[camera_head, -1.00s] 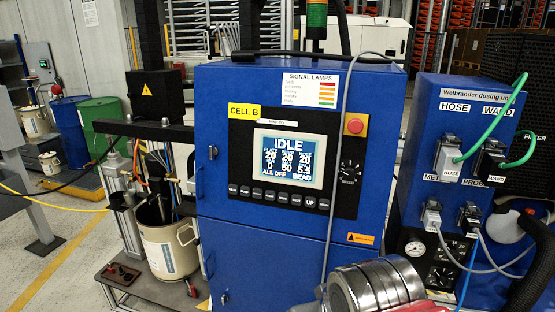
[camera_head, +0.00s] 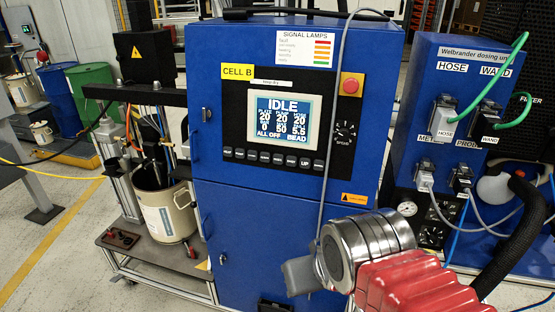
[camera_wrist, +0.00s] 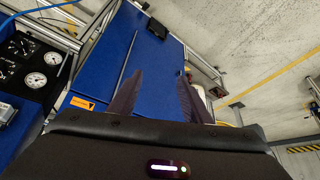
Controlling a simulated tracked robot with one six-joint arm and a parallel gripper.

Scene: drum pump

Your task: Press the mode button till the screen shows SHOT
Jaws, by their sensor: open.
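The screen (camera_head: 283,119) on the blue control cabinet (camera_head: 250,235) reads IDLE in the head view, with rows of numbers and "ALL OFF" and "BEAD" below. A row of small dark buttons (camera_head: 265,157) runs under the screen. One near the right end reads UP; the other labels are too small to read, so I cannot tell which is the mode button. My gripper's two fingers (camera_wrist: 158,98) are apart and empty in the wrist view, in front of the blue cabinet front. In the head view my arm is at the lower right, below and clear of the buttons.
A red emergency stop (camera_head: 349,86) and a dark knob (camera_head: 345,130) sit right of the screen. A grey cable (camera_head: 333,120) hangs down the cabinet front beside the buttons. The dosing unit (camera_head: 425,75) with hoses stands at right. A bucket (camera_head: 165,212) stands at left.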

